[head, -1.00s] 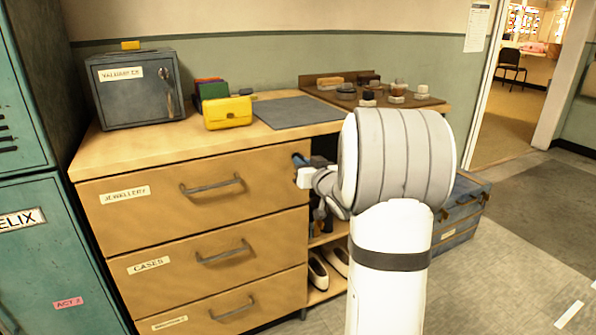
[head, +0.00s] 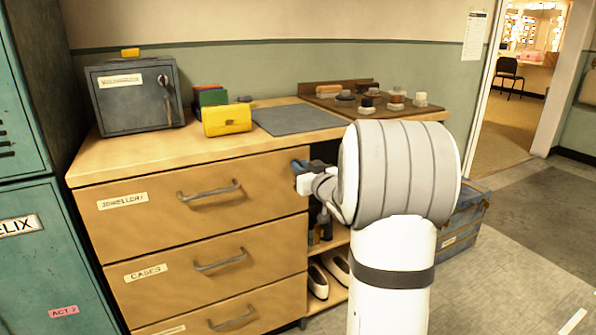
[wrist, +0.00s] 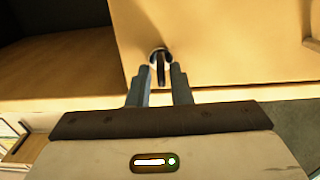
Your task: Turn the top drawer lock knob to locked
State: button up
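The top drawer (head: 150,215), labelled JEWELLERY, is closed and has a grey bar handle. Its lock knob (wrist: 160,62) shows in the wrist view as a dark upright bar on a round metal base, near the drawer's edge. My gripper (wrist: 160,72) is open, with one finger on each side of the knob's bar and a small gap visible on both sides. In the head view my gripper (head: 299,166) is at the upper right corner of the top drawer, and the knob is hidden there.
A brown tray (head: 415,109) holds several small items. Shoes (head: 318,281) sit on an open shelf beside the drawers. A blue trunk (head: 460,225) stands right of my arm.

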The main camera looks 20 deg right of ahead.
jog(key=shift+o, duration=1.1)
jog(key=shift+f, duration=0.2)
jog(key=s+p, duration=0.2)
jog(key=s, duration=0.5)
jog(key=shift+s, duration=0.4)
